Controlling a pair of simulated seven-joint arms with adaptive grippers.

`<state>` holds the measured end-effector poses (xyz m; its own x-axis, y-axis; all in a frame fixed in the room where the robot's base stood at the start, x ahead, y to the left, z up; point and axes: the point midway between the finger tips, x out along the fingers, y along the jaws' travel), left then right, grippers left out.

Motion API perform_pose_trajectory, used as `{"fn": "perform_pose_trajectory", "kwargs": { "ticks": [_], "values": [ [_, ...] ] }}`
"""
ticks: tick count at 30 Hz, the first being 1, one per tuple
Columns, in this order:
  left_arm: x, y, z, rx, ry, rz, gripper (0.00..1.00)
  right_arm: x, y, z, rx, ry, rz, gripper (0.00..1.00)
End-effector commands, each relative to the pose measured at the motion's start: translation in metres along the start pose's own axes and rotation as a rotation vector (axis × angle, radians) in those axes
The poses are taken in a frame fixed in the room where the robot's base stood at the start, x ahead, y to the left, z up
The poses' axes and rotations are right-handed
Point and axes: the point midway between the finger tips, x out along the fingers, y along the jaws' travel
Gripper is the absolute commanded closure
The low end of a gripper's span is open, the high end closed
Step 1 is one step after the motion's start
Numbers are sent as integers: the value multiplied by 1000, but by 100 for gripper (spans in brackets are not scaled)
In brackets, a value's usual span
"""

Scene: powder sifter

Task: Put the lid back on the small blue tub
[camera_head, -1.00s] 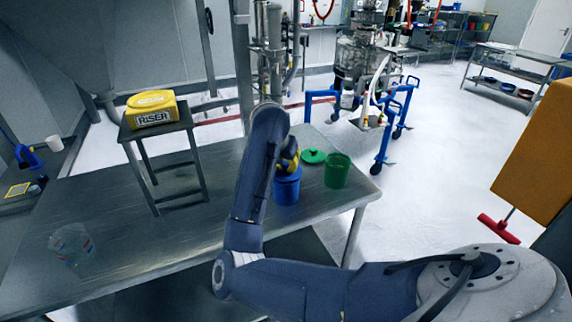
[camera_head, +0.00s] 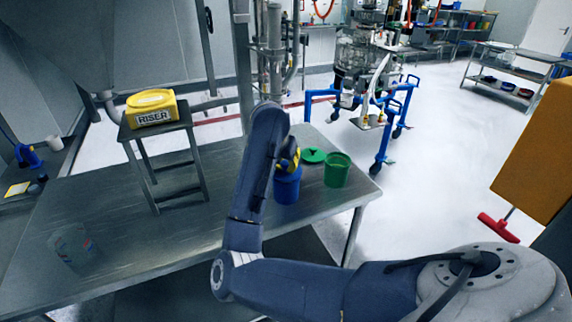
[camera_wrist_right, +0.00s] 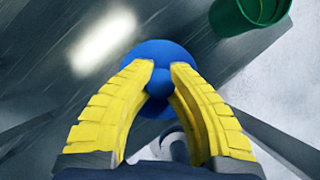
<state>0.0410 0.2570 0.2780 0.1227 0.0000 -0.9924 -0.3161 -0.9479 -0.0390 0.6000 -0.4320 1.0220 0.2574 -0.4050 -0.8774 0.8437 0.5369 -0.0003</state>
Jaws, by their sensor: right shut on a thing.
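The small blue tub (camera_head: 287,187) stands upright on the metal table near its right end, partly hidden by my right arm. My right gripper (camera_wrist_right: 159,72) has yellow fingers and is shut on the knob of the round blue lid (camera_wrist_right: 158,51). In the head view the right gripper (camera_head: 290,160) is directly above the tub's mouth, mostly behind my arm. The lid and tub rim are hidden there, so I cannot tell whether the lid is seated or just above the rim. My left gripper is not in view.
A small metal stand (camera_head: 158,132) carries a yellow RISER block (camera_head: 152,107). A clear beaker (camera_head: 72,246) stands at the table's left. The table's middle is clear.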

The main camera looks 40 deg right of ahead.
Motion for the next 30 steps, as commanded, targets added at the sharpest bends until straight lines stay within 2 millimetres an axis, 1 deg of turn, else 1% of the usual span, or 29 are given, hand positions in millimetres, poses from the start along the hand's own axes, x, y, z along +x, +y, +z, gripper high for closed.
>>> {"fn": "perform_pose_trajectory", "kwargs": {
  "ticks": [4,5,9,11,12,16,18,22,30],
  "values": [
    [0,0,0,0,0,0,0,0,0,0,0,-1,0,100],
    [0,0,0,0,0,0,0,0,0,0,0,-1,0,83],
    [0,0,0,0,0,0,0,0,0,0,0,-1,-1,67],
    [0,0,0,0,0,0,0,0,0,0,0,-1,-1,60],
    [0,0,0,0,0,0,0,0,0,0,0,-1,-1,58],
    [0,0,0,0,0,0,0,0,0,0,0,-1,-1,58],
    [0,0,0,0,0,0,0,0,0,0,0,0,-1,49],
    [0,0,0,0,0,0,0,0,0,0,0,0,-1,34],
    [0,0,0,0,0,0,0,0,0,0,0,-1,0,32]
  ]
}}
